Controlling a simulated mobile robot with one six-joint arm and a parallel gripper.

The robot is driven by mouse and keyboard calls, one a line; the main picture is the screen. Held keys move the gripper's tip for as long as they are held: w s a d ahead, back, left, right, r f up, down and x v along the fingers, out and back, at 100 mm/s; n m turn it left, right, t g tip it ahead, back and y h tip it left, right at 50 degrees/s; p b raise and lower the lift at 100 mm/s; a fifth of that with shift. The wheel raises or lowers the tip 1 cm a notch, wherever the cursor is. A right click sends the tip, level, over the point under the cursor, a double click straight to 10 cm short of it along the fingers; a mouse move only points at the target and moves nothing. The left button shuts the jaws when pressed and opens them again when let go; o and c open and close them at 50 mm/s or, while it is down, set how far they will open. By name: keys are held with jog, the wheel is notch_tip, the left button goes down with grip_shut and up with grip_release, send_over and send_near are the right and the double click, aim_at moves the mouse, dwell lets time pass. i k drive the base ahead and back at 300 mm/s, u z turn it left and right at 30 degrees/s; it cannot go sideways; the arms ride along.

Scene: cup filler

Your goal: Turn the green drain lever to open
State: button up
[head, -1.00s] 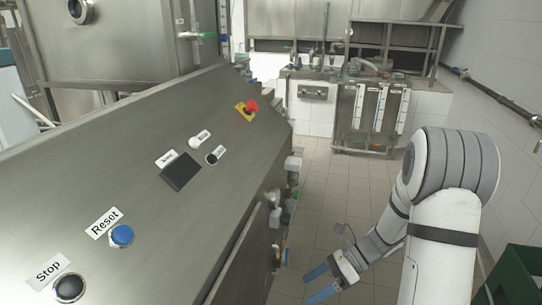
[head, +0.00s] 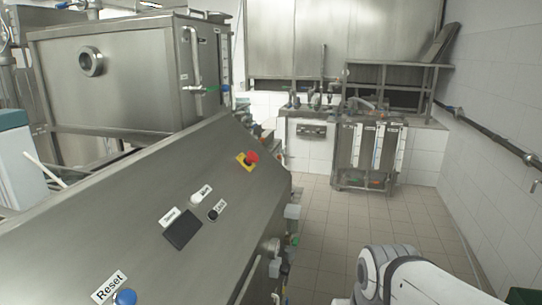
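A small green handle (head: 211,88) shows on the pipework at the right side of the steel tank (head: 120,80), in the upper left of the head view. Another small green part (head: 295,240) shows low on the right side of the steel control console. Both are too small to tell which is the drain lever or how it is set. My gripper is out of view; only part of my arm shows at the bottom right, apart from both green parts.
The sloped console (head: 130,225) fills the lower left, with a red emergency button (head: 251,158) and a blue Reset button (head: 124,298). Fittings (head: 291,212) stick out from its right side.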

aim_at(295, 242)
jog(key=u, duration=1.15)
jog(key=k, duration=1.65)
jog(key=z, duration=0.6)
jog(key=i, duration=1.65)
jog(key=z, duration=0.1)
